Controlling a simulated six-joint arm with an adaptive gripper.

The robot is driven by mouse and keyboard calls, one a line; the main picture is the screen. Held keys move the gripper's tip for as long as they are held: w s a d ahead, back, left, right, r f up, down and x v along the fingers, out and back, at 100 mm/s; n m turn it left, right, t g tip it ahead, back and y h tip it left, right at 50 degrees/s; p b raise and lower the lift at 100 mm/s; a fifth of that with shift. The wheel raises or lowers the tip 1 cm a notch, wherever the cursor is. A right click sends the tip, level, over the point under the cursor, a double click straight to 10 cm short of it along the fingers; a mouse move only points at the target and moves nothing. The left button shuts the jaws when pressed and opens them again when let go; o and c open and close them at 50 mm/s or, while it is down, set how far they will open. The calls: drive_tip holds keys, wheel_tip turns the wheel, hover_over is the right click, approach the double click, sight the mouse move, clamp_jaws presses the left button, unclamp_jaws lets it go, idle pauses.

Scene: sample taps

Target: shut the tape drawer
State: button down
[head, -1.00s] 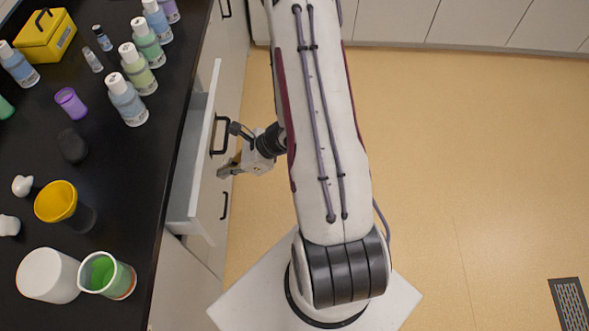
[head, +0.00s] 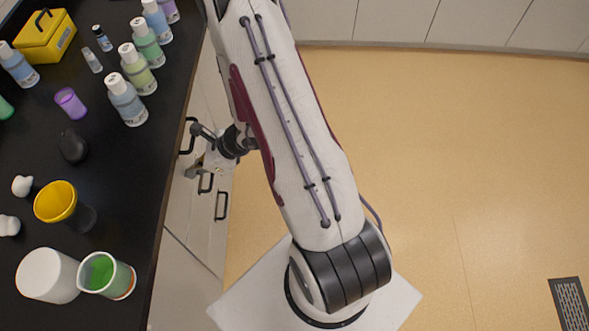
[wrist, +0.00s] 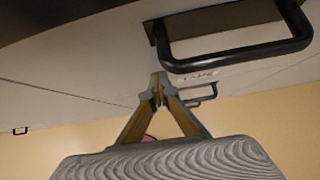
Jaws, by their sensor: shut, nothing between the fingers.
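The tape drawer's pale front (head: 178,195) now sits close against the cabinet under the counter's edge, and no open drawer interior shows. Its black bar handle (head: 187,136) sticks out from the front, and it also fills the upper right of the wrist view (wrist: 240,50). In the wrist view the fingertips (wrist: 158,88) are together and empty, at or very near the pale front. I cannot tell whether they touch it.
The black counter (head: 120,190) holds several bottles, a yellow case (head: 45,38), a yellow-rimmed cup (head: 56,202), a white tub (head: 47,276) and a beaker of green liquid (head: 106,275). Other handles (head: 221,206) are close by.

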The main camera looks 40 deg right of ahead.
drive_tip(key=shift+w+a+r, duration=0.1)
drive_tip(key=shift+w, duration=0.1)
idle(0.4)
drive_tip(key=s+d+f+v, duration=0.1)
drive_tip(key=f+v, duration=0.1)
drive_tip(key=v, duration=1.1)
drive_tip(key=shift+s+d, duration=0.3)
drive_tip(key=shift+s, duration=0.05)
drive_tip(key=shift+a+f, duration=0.1)
drive_tip(key=shift+f, duration=0.05)
idle(0.4)
